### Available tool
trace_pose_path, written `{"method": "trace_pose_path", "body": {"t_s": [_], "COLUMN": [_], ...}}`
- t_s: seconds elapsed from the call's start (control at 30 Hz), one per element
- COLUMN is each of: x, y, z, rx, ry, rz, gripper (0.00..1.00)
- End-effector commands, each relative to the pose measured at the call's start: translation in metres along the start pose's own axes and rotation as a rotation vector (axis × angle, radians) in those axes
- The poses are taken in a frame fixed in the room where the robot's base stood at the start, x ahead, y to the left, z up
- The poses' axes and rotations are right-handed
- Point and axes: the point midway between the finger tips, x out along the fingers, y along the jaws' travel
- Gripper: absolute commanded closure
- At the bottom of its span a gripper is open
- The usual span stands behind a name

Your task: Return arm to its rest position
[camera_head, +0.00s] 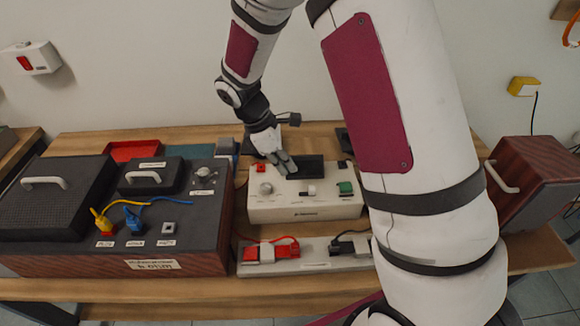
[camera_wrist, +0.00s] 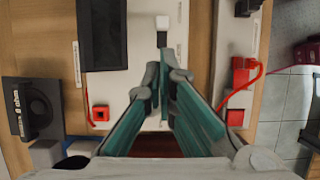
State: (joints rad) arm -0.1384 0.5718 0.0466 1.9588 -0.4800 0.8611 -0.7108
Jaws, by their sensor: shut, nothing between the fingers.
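My arm reaches down from the top of the head view. My gripper (camera_head: 284,163) is shut and empty, and it points down over the white device (camera_head: 290,212) on the wooden bench. It is close to the device's top, left of the black screen (camera_head: 312,167); I cannot tell whether it touches. In the wrist view the green-sided fingers of my gripper (camera_wrist: 163,62) are together, just below a small white switch or knob (camera_wrist: 162,22). The black screen also shows in the wrist view (camera_wrist: 102,35). My thick upper arm hides part of the bench's right side.
A dark console (camera_head: 160,262) with yellow and blue plugs stands left of the device. A socket strip (camera_head: 315,268) with red and black plugs lies in front. A wood-sided box (camera_head: 535,180) with a handle is at right. A red tray (camera_head: 135,150) lies at back left.

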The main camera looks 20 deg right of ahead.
Motion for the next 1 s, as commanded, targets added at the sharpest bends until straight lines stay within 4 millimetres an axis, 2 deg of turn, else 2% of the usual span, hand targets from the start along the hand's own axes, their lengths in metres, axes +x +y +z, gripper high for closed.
{"method": "trace_pose_path", "body": {"t_s": [0.17, 0.77, 0.87, 1.0], "x": [-0.01, -0.014, -0.027, -0.063], "y": [-0.005, -0.005, -0.008, -0.02], "z": [0.002, 0.004, 0.012, 0.036], "rx": [0.0, 0.01, 0.056, 0.192], "ry": [0.001, 0.004, 0.021, 0.071], "rz": [0.0, 0.003, 0.013, 0.039], "gripper": [1.0, 1.0, 1.0, 1.0]}}
